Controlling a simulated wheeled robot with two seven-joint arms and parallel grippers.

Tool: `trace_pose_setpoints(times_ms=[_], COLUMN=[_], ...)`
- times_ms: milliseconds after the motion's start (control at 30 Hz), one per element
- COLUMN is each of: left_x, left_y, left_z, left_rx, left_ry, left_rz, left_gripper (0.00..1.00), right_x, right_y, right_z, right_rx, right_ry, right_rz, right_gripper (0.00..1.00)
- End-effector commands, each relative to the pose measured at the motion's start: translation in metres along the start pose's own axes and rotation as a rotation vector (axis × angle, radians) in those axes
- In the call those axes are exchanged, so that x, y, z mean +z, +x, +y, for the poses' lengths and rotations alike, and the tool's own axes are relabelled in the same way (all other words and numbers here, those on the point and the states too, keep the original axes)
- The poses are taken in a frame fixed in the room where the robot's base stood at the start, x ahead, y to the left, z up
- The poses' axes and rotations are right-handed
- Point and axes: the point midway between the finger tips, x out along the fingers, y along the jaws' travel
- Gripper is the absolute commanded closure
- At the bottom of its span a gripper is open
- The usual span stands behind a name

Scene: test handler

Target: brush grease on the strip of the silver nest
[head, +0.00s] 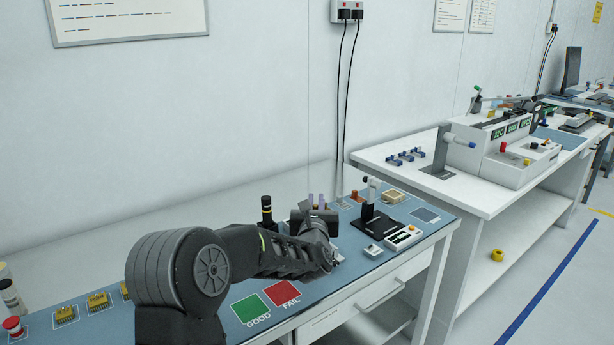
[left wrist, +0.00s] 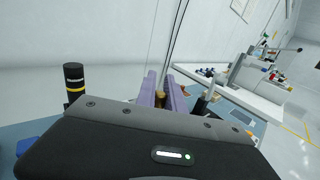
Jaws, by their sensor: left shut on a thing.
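My left gripper (head: 316,199) reaches over the blue-topped bench in the head view, its purple fingers beyond the dark wrist. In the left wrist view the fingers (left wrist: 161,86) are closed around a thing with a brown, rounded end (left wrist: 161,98). It may be the brush handle; its bristles are not visible. I cannot make out the silver nest or its strip; my arm and gripper body cover much of the bench there. My right gripper is in neither view.
A black cylinder with a yellow band (head: 266,212) stands left of the gripper. A black stand with an upright post (head: 372,205) is to its right. Green GOOD (head: 251,309) and red FAIL (head: 282,293) squares lie in front. Yellow blocks (head: 97,301) sit at the left.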

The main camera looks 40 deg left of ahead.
Motion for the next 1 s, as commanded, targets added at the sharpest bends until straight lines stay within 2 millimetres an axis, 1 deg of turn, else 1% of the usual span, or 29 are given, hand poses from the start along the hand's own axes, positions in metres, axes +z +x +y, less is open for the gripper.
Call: trace_pose_setpoints(times_ms=[33,100,133,167,200,267,800,1000], left_x=[-0.003,-0.002,0.005,0.007,0.021,0.023,0.071,0.080], left_y=[0.001,0.002,0.003,0.003,0.003,0.004,0.011,0.011], left_z=[-0.001,-0.002,-0.002,-0.003,-0.003,-0.004,-0.007,-0.007], left_rx=[-0.001,-0.003,-0.003,-0.003,-0.005,-0.006,-0.016,-0.017], left_ry=[-0.001,-0.001,-0.002,-0.001,-0.002,-0.002,-0.001,-0.001], left_rz=[0.001,0.000,-0.001,-0.001,-0.006,-0.002,-0.001,-0.001], left_gripper=[1.00,1.00,1.00,1.00,1.00,1.00,1.00,1.00], right_x=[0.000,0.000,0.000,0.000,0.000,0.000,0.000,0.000], right_y=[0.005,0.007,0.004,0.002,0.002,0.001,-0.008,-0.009], right_z=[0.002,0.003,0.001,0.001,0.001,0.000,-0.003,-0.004], right_rx=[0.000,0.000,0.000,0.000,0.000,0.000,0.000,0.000], right_ry=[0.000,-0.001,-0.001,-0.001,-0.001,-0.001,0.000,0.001], right_rz=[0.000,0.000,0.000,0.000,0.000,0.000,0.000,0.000], right_gripper=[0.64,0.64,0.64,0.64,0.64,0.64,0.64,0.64])
